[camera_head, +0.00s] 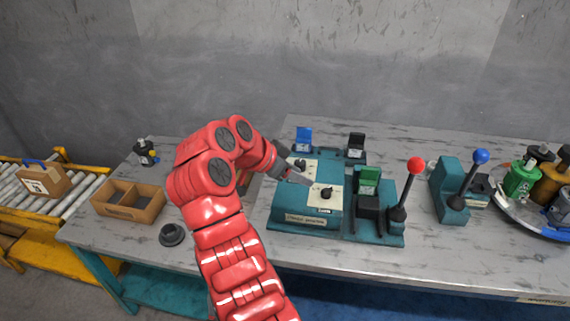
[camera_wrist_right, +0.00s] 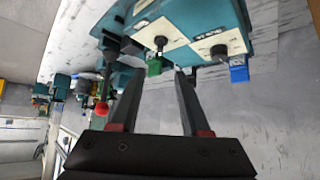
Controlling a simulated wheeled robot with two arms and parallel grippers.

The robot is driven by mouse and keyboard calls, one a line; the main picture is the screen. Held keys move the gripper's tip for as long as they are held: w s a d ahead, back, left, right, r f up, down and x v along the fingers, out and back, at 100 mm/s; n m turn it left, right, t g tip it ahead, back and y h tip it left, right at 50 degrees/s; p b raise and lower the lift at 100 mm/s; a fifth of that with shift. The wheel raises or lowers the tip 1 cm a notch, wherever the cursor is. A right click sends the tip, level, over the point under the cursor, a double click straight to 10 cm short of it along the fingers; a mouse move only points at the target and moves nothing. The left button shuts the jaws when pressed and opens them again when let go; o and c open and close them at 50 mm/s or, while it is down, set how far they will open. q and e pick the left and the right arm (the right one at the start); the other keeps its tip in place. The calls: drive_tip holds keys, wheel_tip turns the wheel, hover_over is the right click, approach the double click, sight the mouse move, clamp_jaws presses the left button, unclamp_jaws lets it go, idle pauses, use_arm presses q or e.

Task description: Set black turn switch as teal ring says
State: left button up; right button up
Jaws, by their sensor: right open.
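A teal control box (camera_head: 308,222) stands on the table with two cream plates, each carrying a black turn switch. One switch (camera_head: 327,193) is at the front right; the other (camera_head: 300,163) is behind and left, partly covered by my gripper. In the right wrist view, turned over, the two switches show as black knobs (camera_wrist_right: 160,41) and (camera_wrist_right: 219,52). I cannot make out a teal ring or the switch settings. My left gripper is out of view.
A red-knobbed lever (camera_head: 415,164) and a green block (camera_head: 369,180) stand right of the plates. A blue-knobbed lever (camera_head: 480,157) is farther right, beside a round tray (camera_head: 520,221) of cylinders. A wooden box (camera_head: 128,212) and a dark round part (camera_head: 171,235) lie left.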

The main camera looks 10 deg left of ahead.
drive_tip(key=v, duration=0.5)
drive_tip(key=shift+s+a, duration=0.1)
drive_tip(key=shift+s, duration=0.05)
